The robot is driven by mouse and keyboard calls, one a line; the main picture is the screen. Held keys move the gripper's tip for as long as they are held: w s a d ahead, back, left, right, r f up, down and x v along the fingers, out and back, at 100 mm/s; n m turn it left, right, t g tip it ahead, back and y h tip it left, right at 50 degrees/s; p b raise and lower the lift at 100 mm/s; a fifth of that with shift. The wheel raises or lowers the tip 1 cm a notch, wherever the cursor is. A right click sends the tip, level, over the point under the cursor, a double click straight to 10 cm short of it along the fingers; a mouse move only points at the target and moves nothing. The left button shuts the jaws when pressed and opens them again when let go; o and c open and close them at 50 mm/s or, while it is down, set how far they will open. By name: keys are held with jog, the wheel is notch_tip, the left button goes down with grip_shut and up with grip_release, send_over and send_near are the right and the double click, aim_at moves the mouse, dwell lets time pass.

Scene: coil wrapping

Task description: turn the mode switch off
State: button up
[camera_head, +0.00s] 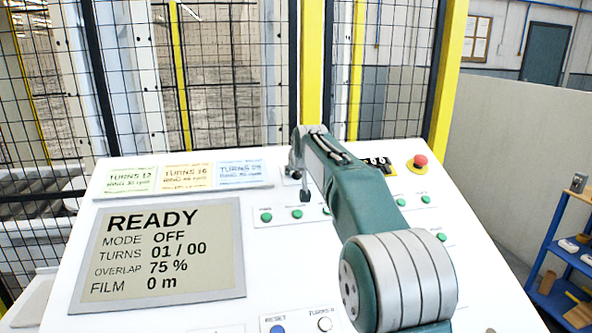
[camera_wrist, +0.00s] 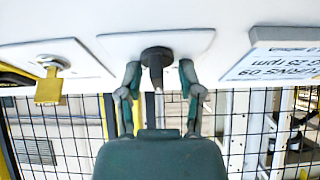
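The mode switch (camera_wrist: 156,62), which I take to be the dark knob with a protruding lever, sits on a white plate in the wrist view. My gripper (camera_wrist: 160,78) has one finger on each side of the knob, with visible gaps between the fingers and the knob, so it is open around it. In the head view my gripper (camera_head: 299,178) is at the panel's upper middle, and my arm hides part of the panel there. The display (camera_head: 170,248) reads READY, MODE OFF, TURNS 01 / 00, OVERLAP 75 %, FILM 0 m.
A red emergency button (camera_head: 420,161) is at the panel's upper right. Several green buttons and a blue reset button (camera_head: 277,329) are on the panel. A yellow tag or lock (camera_wrist: 48,87) hangs beside the switch plate. Mesh fencing (camera_head: 230,80) stands behind the panel.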

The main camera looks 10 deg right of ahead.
jog(key=shift+r, duration=0.1)
jog(key=shift+s+r, duration=0.2)
jog(key=v, duration=1.1)
jog(key=shift+s, duration=0.25)
jog(key=s+f+g, duration=0.1)
jog(key=s+f, duration=0.5)
jog(key=s, duration=0.7)
jog(key=s+f+g, duration=0.2)
jog(key=s+f, duration=0.5)
jog(key=s, duration=0.6)
jog(key=s+f+g, duration=0.1)
jog(key=s+f, duration=0.5)
jog(key=s, duration=0.7)
jog(key=shift+a+f+g, duration=0.15)
jog(key=shift+a+g, duration=0.1)
jog(key=shift+g, duration=0.05)
